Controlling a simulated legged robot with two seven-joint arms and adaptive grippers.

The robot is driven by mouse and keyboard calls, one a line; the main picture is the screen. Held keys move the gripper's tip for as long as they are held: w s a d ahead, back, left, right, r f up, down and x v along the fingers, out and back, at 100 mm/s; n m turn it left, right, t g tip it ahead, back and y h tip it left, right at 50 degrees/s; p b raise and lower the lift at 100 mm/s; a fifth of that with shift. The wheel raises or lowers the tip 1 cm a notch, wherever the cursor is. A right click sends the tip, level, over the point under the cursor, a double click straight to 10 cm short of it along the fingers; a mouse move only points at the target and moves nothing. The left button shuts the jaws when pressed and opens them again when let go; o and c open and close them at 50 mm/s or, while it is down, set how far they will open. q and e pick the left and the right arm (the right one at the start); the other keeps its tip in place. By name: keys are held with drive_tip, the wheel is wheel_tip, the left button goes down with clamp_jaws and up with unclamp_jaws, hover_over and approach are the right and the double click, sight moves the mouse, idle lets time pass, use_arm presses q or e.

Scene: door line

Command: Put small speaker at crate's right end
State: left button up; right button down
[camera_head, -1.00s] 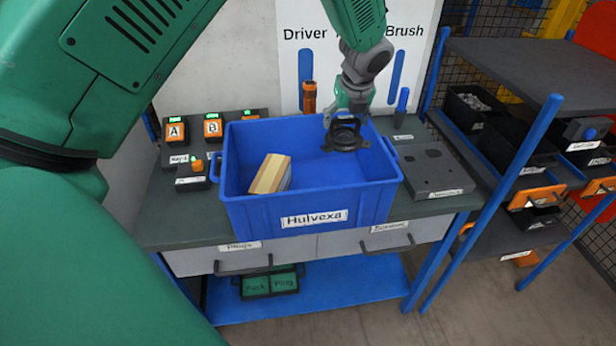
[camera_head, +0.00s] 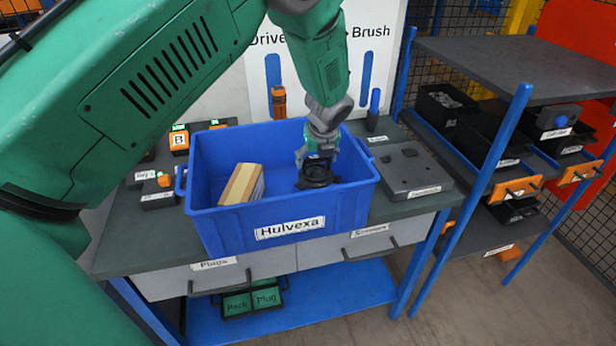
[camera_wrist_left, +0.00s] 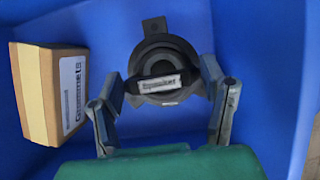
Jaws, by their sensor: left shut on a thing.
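The blue crate (camera_head: 215,225) labelled "Hulvexa" stands on the bench. The small speaker (camera_head: 316,177) is black and round, with a mounting tab, and is in the right part of the crate. My left gripper (camera_head: 315,158) reaches down into the crate from above and is shut on it. In the left wrist view the speaker (camera_wrist_left: 163,62) shows its "Speaker" label between the fingers (camera_wrist_left: 165,105). I cannot tell whether it touches the crate floor. A tan and yellow box (camera_head: 241,184) lies in the crate, left of the speaker. My right gripper is not in view.
A grey fixture (camera_head: 410,171) sits on the bench right of the crate. Orange charger units (camera_head: 180,141) stand at the left. An orange driver (camera_head: 278,102) and a blue-handled brush (camera_head: 374,105) stand behind. A shelf rack with bins (camera_head: 510,150) is at the right.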

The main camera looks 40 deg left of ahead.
sight(316, 172)
use_arm(q)
drive_tip(key=shift+a+f, duration=0.2)
drive_tip(key=shift+f, duration=0.65)
wheel_tip(316, 172, down, 3)
drive_tip(key=shift+d+f, duration=0.25)
drive_tip(key=o, duration=1.5)
drive_tip(key=shift+f, duration=0.1)
drive_tip(key=shift+o, duration=1)
drive_tip(key=v, duration=1.2)
